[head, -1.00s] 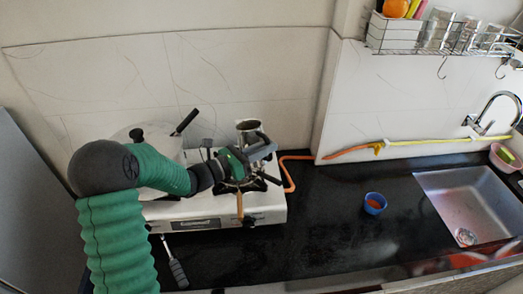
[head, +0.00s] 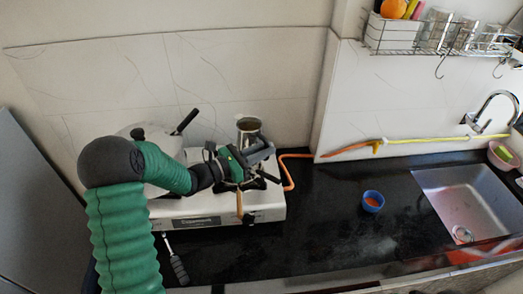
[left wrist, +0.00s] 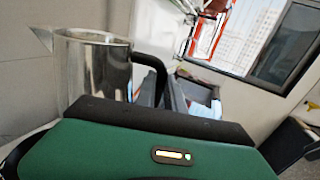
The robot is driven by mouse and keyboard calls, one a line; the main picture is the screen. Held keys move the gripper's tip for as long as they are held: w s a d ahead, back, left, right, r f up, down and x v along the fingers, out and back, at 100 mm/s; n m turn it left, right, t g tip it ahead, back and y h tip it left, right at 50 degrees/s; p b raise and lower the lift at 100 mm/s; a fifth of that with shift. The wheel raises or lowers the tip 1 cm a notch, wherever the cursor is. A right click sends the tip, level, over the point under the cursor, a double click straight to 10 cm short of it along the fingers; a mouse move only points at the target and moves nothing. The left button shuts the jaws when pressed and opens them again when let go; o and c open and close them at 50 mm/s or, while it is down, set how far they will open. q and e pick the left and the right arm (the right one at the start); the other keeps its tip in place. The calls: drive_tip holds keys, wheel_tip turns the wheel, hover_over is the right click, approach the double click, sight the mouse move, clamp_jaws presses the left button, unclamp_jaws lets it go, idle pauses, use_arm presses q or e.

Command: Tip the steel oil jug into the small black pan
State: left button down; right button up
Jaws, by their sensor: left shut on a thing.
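The steel oil jug (head: 249,127) stands about upright at the back right of the white stove, its open top visible in the head view. In the left wrist view, the jug (left wrist: 90,68) shows a shiny body, a spout at the left and a black handle (left wrist: 155,72) at the right. My left gripper (head: 262,152) is shut on the handle. The small black pan is mostly hidden beneath my gripper; a wooden handle (head: 239,204) that seems to belong to it points forward. My right gripper is not in view.
The white stove (head: 200,218) carries a large pale lidded pot (head: 150,155) behind my arm. An orange hose (head: 290,170) runs right of the stove. A blue bowl (head: 373,201) stands on the black counter (head: 315,220), left of the sink (head: 470,200). The counter between is clear.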

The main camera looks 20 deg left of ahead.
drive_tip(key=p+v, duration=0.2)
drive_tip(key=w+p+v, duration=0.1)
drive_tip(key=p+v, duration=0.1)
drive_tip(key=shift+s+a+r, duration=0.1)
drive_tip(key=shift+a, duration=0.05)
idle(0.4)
